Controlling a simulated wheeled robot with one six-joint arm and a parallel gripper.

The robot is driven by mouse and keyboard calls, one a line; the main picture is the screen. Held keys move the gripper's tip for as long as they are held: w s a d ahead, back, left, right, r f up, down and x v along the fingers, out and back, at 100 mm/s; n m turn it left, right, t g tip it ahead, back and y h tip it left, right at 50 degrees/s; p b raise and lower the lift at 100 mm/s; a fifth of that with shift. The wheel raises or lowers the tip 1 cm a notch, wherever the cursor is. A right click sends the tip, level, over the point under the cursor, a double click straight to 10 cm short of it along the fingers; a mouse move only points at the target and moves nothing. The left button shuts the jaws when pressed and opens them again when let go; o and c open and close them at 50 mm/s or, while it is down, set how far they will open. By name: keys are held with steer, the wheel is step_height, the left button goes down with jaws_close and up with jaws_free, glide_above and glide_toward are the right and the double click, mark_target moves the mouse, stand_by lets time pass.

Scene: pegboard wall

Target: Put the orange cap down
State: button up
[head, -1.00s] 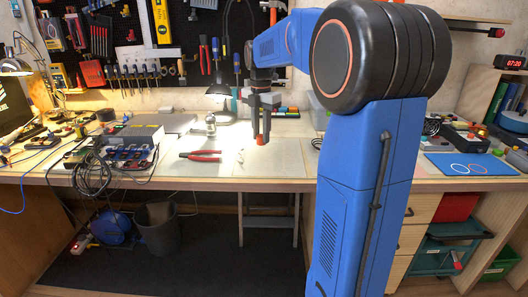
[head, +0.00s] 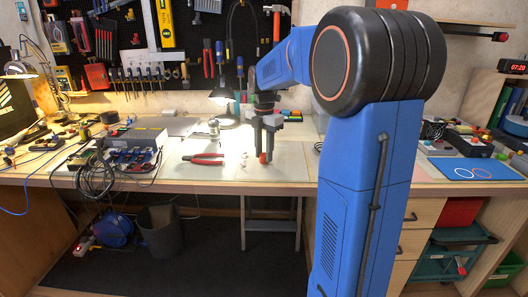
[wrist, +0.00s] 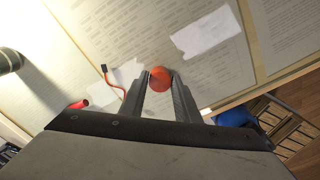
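The orange cap (head: 264,158) shows as a small red-orange spot at the lower end of my gripper (head: 264,148) in the head view. The wrist view shows it as a round orange shape (wrist: 160,79) between the two fingertips of my gripper (wrist: 163,82). The fingers are shut on its sides. My gripper points down over the pale mat on the workbench (head: 280,172). I cannot tell whether the cap touches the surface below it.
The wrist view shows white labels (wrist: 205,33) and a thin red cable (wrist: 113,82) near the cap. A lamp (head: 222,95) stands behind. A cluttered device with cables (head: 128,155) is further left. The mat's front is clear.

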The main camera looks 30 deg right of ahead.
mark_target(264, 155)
steer(key=shift+o, duration=1.3)
step_height(264, 155, up, 12)
steer(key=s+a+f+m+t, duration=0.1)
steer(key=s+a+f+m, duration=0.1)
steer(key=s+a+m, duration=0.45)
steer(key=s+a+f+m+t, duration=0.15)
steer(key=s+a+m, duration=0.25)
steer(key=s, duration=0.5)
steer(key=s+a+f+m+t, duration=0.1)
steer(key=s+a+f+m, duration=0.1)
steer(key=s+f+m, duration=0.3)
steer(key=s+a+f+m+t, duration=0.1)
steer(key=s+a+f+m, duration=0.2)
steer(key=s+f+m, duration=0.3)
steer(key=s+f, duration=0.1)
steer(key=s, duration=0.2)
steer(key=shift+s+a+f, duration=0.15)
steer(key=shift+s+f, duration=0.2)
steer(key=shift+f, duration=0.05)
